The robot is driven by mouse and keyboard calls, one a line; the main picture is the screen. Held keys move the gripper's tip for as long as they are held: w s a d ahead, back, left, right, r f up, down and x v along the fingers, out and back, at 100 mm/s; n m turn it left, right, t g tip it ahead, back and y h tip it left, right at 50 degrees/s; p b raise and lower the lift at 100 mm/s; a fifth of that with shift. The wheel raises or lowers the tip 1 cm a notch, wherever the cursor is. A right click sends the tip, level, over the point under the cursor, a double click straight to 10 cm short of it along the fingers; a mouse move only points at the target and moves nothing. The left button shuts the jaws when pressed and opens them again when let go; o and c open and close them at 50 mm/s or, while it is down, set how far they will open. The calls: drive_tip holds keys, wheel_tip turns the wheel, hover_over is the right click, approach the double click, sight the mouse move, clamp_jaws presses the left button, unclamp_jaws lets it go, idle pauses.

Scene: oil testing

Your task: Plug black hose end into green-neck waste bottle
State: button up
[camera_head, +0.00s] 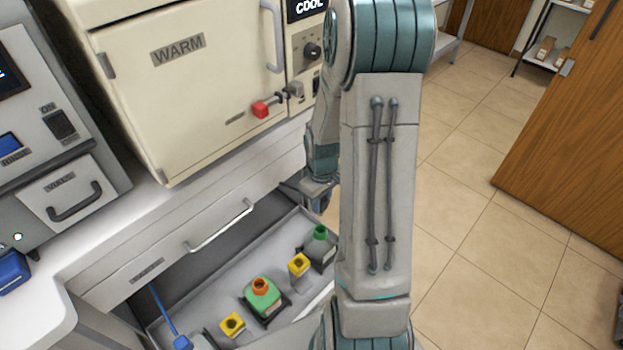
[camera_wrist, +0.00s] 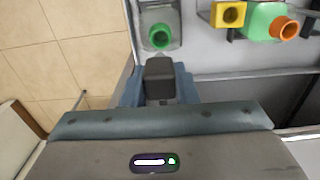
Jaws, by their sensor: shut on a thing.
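The green-neck bottle (camera_head: 320,243) is a grey, see-through bottle in a dark holder in the open drawer, partly hidden by my arm. It also shows at the top of the wrist view (camera_wrist: 160,37), its green mouth facing the camera. My gripper (camera_wrist: 159,82) is shut on a black block-like piece, the black hose end (camera_wrist: 160,70). The hose end lies just below the green neck in the wrist view; whether they touch cannot be told. In the head view my gripper (camera_head: 318,196) is half hidden behind my arm, above the drawer's far right part.
The drawer (camera_head: 205,293) also holds an orange-neck green bottle (camera_head: 264,299), yellow square fittings (camera_head: 298,266) and a blue-ended hose (camera_head: 170,322). The cream WARM cabinet (camera_head: 195,85) stands above, with a red-tipped lever (camera_head: 260,109). Tiled floor (camera_head: 470,200) is clear at right.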

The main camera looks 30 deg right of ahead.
sight(321, 214)
drive_tip(key=shift+s+d+f+b, duration=0.1)
drive_tip(key=shift+f+b, duration=0.2)
wheel_tip(321, 214, down, 2)
drive_tip(key=shift+b, duration=0.8)
drive_tip(key=shift+f+b, duration=1.3)
drive_tip(key=shift+f, duration=0.3)
drive_tip(key=shift+f+b, duration=1.4)
drive_tip(key=shift+f, duration=0.5)
drive_tip(key=o, duration=1)
